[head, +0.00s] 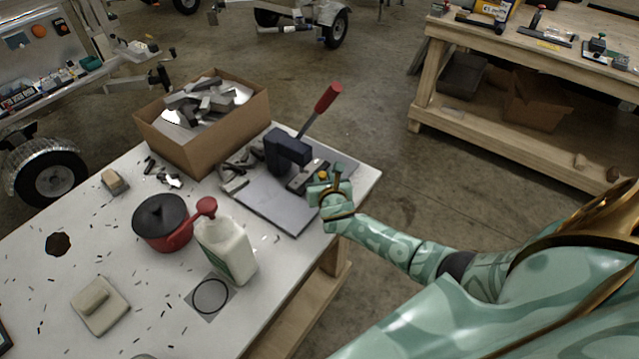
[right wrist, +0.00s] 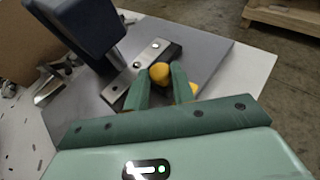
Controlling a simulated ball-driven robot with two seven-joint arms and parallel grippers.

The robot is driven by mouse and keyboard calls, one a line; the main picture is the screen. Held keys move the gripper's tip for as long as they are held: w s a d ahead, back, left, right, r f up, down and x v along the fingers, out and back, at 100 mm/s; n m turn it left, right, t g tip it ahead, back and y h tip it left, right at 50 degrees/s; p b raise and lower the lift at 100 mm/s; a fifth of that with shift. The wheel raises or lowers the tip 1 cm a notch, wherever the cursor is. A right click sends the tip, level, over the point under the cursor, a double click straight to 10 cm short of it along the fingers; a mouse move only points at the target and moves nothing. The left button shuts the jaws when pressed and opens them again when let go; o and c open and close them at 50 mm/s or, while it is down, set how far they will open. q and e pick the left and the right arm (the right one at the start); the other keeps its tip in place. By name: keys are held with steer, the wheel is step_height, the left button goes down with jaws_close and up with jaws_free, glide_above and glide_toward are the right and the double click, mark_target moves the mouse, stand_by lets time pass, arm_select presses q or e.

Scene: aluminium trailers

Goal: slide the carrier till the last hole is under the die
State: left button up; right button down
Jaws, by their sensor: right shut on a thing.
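The dark blue press (head: 287,151) with a red lever handle (head: 328,97) stands on a grey base plate (head: 265,205). The carrier (head: 301,182) is a dark bar beside the press. In the right wrist view the carrier's pale metal strip (right wrist: 146,57) shows a few small dark holes. The press's ram (right wrist: 116,57) comes down at the strip's left edge; the die beneath is hidden, so I cannot tell which hole is there. My right gripper (head: 325,182) is shut on the carrier's yellow knob (right wrist: 159,72). My left gripper is not in view.
The table's right edge is close to my right gripper.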

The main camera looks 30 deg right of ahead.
steer(key=d, duration=0.1)
steer(key=w+d, duration=0.1)
steer(key=d, duration=0.1)
steer(key=shift+w, duration=0.1)
steer(key=shift+a, duration=0.1)
steer(key=c, duration=1.2)
jaws_free()
steer(key=shift+s+a+r+p, duration=0.25)
steer(key=shift+s+p, duration=0.05)
steer(key=shift+s, duration=0.15)
steer(key=p+v, duration=0.4)
steer(key=v, duration=1.1)
steer(key=shift+s+a, duration=0.1)
